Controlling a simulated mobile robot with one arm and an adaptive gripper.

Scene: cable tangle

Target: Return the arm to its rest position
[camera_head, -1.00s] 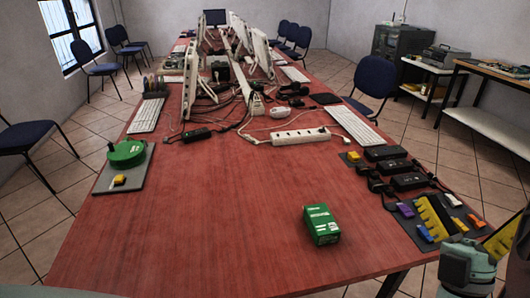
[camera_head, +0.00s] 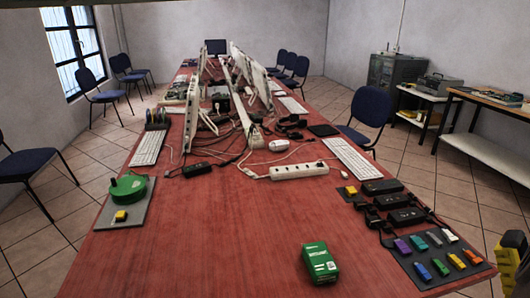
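A part of my gripper (camera_head: 508,265) shows at the lower right edge as a yellow and dark piece, cut off by the frame. It is to the right of the dark mat with the coloured sticks, apart from it. Nothing is seen held, but most of the gripper is out of view and I cannot tell its opening. The red table (camera_head: 215,240) fills the middle. A grey-green mat (camera_head: 418,288) at its right front corner carries several small coloured sticks, such as a purple one (camera_head: 402,246) and an orange one (camera_head: 473,256).
A green and white box (camera_head: 320,263) stands at the front. A green round reel (camera_head: 128,188) sits on a grey board at left. Black adapters (camera_head: 405,216), a white power strip (camera_head: 299,171), cables and monitors lie beyond.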

